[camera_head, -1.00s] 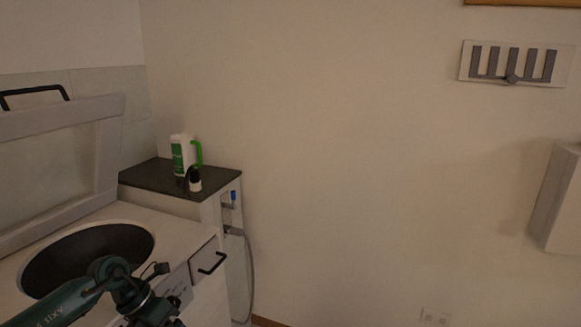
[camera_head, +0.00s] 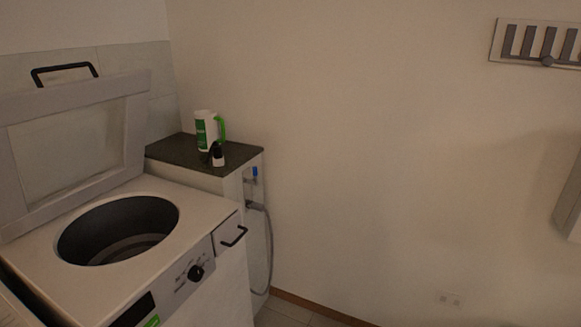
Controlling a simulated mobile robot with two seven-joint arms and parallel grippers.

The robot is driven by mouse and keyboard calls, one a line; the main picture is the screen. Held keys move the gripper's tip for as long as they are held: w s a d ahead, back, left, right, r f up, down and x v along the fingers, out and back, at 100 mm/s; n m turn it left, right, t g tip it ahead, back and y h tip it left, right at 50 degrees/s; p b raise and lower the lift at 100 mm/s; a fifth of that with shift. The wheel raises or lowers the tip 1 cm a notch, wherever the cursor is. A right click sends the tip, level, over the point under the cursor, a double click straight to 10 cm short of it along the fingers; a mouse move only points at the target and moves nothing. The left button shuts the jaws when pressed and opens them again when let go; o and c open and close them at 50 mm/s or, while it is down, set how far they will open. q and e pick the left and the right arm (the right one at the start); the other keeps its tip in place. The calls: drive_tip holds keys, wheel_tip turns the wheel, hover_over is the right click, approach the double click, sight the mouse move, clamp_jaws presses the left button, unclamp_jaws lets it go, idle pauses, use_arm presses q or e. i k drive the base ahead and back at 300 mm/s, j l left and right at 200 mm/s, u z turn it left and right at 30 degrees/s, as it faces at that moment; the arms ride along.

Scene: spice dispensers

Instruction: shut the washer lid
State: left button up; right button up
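The white top-loading washer (camera_head: 190,213) stands at the lower left, with its round drum opening (camera_head: 118,231) uncovered. Its lid (camera_head: 138,128) is a light frame with a paler panel, hinged at the back and standing raised. A black handle (camera_head: 64,72) sits on the lid's top edge. The washer's front panel has a dark knob (camera_head: 196,272) and a drawer with a black handle (camera_head: 235,237). Neither of my grippers is in view.
A dark-topped side counter (camera_head: 183,152) beside the washer holds a white and green jug (camera_head: 206,130) and a small dark bottle (camera_head: 218,153). A grey hose (camera_head: 268,240) hangs at its side. A hook rack (camera_head: 540,43) is on the wall. The floor at right is mostly out of view.

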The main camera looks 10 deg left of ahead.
sight(16, 220)
drive_tip(key=u, duration=1)
drive_tip(key=i+l, duration=0.2)
drive_tip(key=i, duration=0.2)
drive_tip(key=i+l+z, duration=0.15)
drive_tip(key=i, duration=0.2)
